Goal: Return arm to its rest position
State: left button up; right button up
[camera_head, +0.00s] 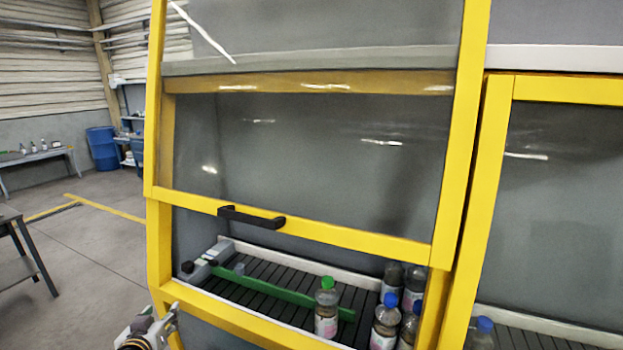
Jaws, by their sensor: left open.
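My left gripper (158,326) shows at the bottom left, partly cut off by the lower edge of the picture. It is open, and I see nothing between its fingers. It is in front of the lower left corner of the yellow machine frame (222,312); I cannot tell whether it touches the frame. My right gripper is not in view.
A raised glass door (310,165) with a black handle (252,217) leaves an opening below it. Inside, a green bar (280,292) crosses a dark slatted conveyor. A green-capped bottle (327,312) and several blue-capped bottles (385,322) stand there. Open floor (95,265) lies left.

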pick_arm(q)
jog(key=s+d+f+m+g+h, duration=0.1)
jog(key=s+d+f+m+g, duration=0.15)
jog(key=s+d+f, duration=0.35)
jog(key=s+d+f+m+g+h, duration=0.1)
jog(key=s+d+f+g, duration=0.3)
jog(key=s, duration=0.5)
jog(key=s+d+f+m+g+h, duration=0.1)
jog(key=s+d+f+g, duration=0.25)
jog(key=s+d, duration=0.3)
notch_tip(320, 180, down, 34)
jog(key=s+f+b, duration=0.1)
jog(key=s+b, duration=0.1)
jog(key=s, duration=0.1)
jog(key=s+a+f+g+b, duration=0.1)
jog(key=s+a+f, duration=0.1)
jog(key=s+f, duration=0.9)
jog(key=s+a+f+g+b, duration=0.1)
jog(key=s+a+f, duration=0.1)
jog(key=s+f, duration=0.9)
jog(key=shift+s+a+f, duration=0.15)
jog(key=shift+s+a, duration=0.05)
jog(key=shift+a, duration=0.15)
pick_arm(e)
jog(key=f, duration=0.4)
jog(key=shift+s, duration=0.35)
